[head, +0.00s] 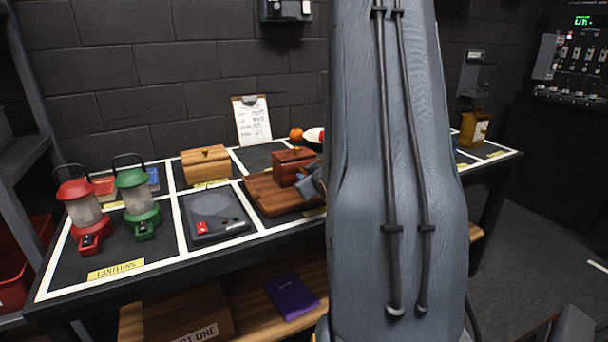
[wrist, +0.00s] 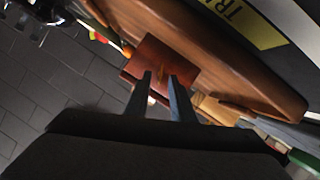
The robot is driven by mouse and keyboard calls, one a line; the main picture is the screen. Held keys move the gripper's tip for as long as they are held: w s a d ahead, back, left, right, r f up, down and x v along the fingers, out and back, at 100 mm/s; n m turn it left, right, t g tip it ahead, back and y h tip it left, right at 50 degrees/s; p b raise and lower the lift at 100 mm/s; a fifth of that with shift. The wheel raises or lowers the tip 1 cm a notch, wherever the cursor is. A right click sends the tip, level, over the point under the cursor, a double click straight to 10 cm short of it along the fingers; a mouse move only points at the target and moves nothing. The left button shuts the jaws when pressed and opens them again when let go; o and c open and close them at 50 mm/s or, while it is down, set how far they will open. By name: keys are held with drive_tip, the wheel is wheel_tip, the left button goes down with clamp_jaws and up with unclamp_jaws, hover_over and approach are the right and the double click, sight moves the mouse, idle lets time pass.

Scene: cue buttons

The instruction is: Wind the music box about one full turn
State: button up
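The likely music box is a small reddish-brown wooden box (head: 291,160) on a wooden tray (head: 262,194) in the middle of the table. In the wrist view the same box (wrist: 180,70) lies just beyond my fingertips. A small brownish part, perhaps its key (wrist: 162,76), shows between the fingers. My gripper (wrist: 159,76) has its two fingers apart, with a visible gap around that part. I see no clear contact. In the head view my arm covers the right side of the tray, and only a bit of my gripper (head: 311,183) shows beside the box.
A lighter wooden box (head: 206,165) with a top knob stands behind left. A dark pad with a red switch (head: 213,222), a green lantern (head: 138,197) and a red lantern (head: 82,205) stand left. A clipboard (head: 251,121) leans on the wall. A yellow can (head: 474,129) stands right.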

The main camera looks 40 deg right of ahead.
drive_tip(key=shift+x, duration=1.35)
clamp_jaws()
drive_tip(key=shift+p, duration=0.4)
drive_tip(key=shift+s+d+r+m+y+p, duration=0.15)
drive_tip(key=shift+m+y+p, duration=0.45)
drive_tip(key=shift+p, duration=0.5)
drive_tip(key=m+y+p, duration=0.1)
drive_tip(key=m+p, duration=0.1)
drive_tip(key=p, duration=0.2)
drive_tip(key=shift+d+m, duration=0.15)
drive_tip(key=shift+m, duration=0.15)
drive_tip(key=m+y+p, duration=0.1)
drive_tip(key=p, duration=0.1)
drive_tip(key=m+t+y+p, duration=0.1)
drive_tip(key=m+y+p, duration=0.1)
drive_tip(key=p, duration=0.1)
drive_tip(key=shift+d+m, duration=0.2)
drive_tip(key=shift+m, duration=0.1)
